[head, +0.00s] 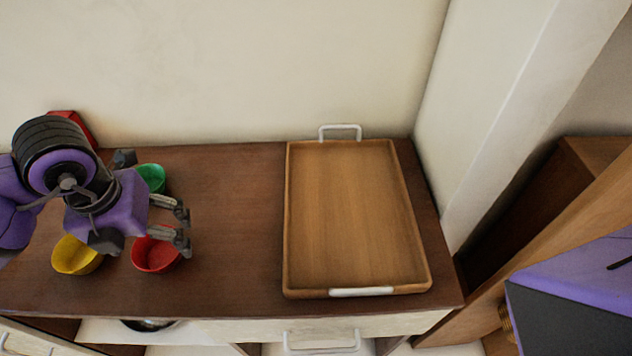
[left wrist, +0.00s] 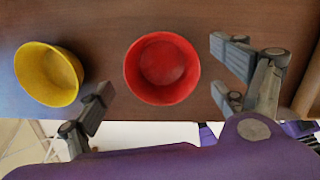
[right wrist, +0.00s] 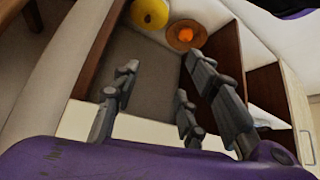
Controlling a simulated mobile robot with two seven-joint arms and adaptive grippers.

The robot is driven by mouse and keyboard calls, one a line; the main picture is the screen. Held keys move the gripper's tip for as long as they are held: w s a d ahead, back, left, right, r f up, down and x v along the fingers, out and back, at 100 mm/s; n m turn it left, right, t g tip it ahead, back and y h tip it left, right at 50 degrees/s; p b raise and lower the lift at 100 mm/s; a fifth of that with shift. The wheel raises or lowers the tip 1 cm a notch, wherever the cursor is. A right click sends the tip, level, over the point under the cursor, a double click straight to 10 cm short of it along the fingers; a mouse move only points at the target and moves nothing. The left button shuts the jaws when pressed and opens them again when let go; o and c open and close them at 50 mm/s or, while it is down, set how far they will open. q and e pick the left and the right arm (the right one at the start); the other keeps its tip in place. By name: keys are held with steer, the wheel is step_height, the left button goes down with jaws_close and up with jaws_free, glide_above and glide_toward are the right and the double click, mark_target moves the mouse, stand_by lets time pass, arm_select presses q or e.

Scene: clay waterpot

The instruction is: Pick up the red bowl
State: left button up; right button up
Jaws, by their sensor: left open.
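The red bowl (head: 155,254) stands upright on the brown counter, partly covered by my left gripper (head: 183,228) in the head view. In the left wrist view the red bowl (left wrist: 161,68) is empty and lies between the spread fingers of my left gripper (left wrist: 160,78). The fingers appear apart from the bowl. My left gripper is open and empty, over the counter near the bowl. My right gripper (right wrist: 158,72) shows in the right wrist view, open and empty, over a compartment.
A yellow bowl (head: 75,256) is left of the red bowl; a green bowl (head: 151,178) is behind it. A red object (head: 77,125) is partly hidden behind my left arm. A wooden tray (head: 350,215) fills the counter's right side. Bare counter (head: 235,220) lies between.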

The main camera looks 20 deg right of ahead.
mark_target(162, 251)
arm_select(q)
steer(key=shift+w+f, duration=0.15)
steer(key=shift+f, duration=1.25)
steer(key=c, duration=1.2)
steer(key=shift+a+r, duration=0.1)
